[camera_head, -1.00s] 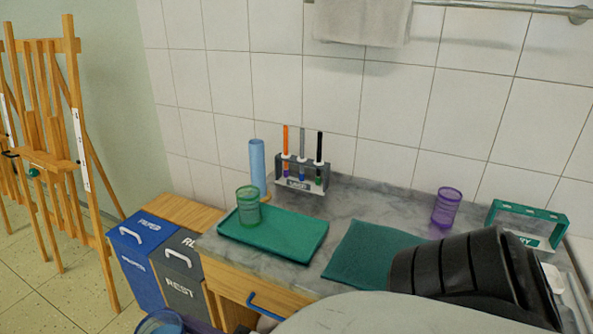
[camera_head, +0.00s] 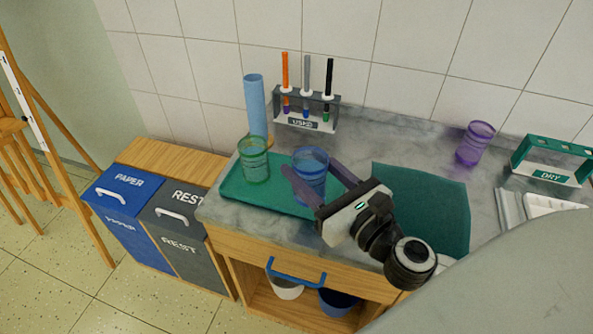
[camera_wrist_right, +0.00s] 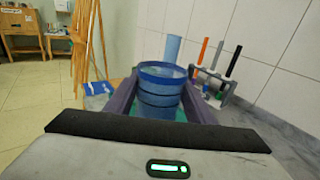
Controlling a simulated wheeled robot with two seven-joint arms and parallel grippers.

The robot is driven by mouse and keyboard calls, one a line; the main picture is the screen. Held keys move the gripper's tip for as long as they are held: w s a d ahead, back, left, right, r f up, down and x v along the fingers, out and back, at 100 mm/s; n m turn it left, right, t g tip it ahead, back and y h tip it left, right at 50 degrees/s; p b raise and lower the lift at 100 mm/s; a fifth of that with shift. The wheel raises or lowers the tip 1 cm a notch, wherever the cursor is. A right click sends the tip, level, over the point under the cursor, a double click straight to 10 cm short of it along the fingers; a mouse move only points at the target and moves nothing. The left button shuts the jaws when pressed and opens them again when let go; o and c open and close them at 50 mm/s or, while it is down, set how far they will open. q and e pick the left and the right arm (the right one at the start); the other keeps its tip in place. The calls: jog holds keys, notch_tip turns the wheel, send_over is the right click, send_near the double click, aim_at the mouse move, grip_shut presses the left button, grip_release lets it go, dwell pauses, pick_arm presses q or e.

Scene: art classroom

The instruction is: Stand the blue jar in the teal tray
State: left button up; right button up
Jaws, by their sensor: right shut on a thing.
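The blue jar (camera_head: 311,172) is upright over the right part of the teal tray (camera_head: 262,196). My right gripper (camera_head: 312,178) is shut on the jar, with one finger on each side. In the right wrist view the blue jar (camera_wrist_right: 161,92) stands between the two fingers (camera_wrist_right: 160,100). I cannot tell whether its base touches the tray, as the gripper hides part of it. A green jar (camera_head: 254,160) stands at the tray's left end. My left gripper is not in view.
A blue cylinder (camera_head: 255,105) and a brush rack marked USED (camera_head: 306,112) stand behind the tray. A teal cloth (camera_head: 425,200) lies to its right. A purple jar (camera_head: 474,143) and a rack marked DRY (camera_head: 552,160) are farther right.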

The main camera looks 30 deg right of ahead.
aim_at(317, 167)
jog(key=w+d+r, duration=0.3)
jog(key=w+d, duration=0.1)
jog(key=d, duration=0.1)
jog(key=f+b, duration=0.1)
jog(key=f, duration=0.2)
jog(key=f+b, duration=0.1)
jog(key=f, duration=0.1)
jog(key=shift+w+f+b, duration=0.1)
jog(key=shift+w+b, duration=0.15)
jog(key=shift+b, duration=0.05)
notch_tip(317, 167, down, 4)
jog(key=shift+r+b, duration=0.15)
jog(key=shift+b, duration=0.95)
jog(key=shift+f, duration=0.25)
jog(key=shift+r, duration=0.15)
jog(key=shift+f, duration=0.2)
jog(key=o, duration=1.1)
jog(key=shift+c, duration=0.2)
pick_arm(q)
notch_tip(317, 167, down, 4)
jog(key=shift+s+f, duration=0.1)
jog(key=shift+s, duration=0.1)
pick_arm(e)
jog(key=shift+r, duration=0.15)
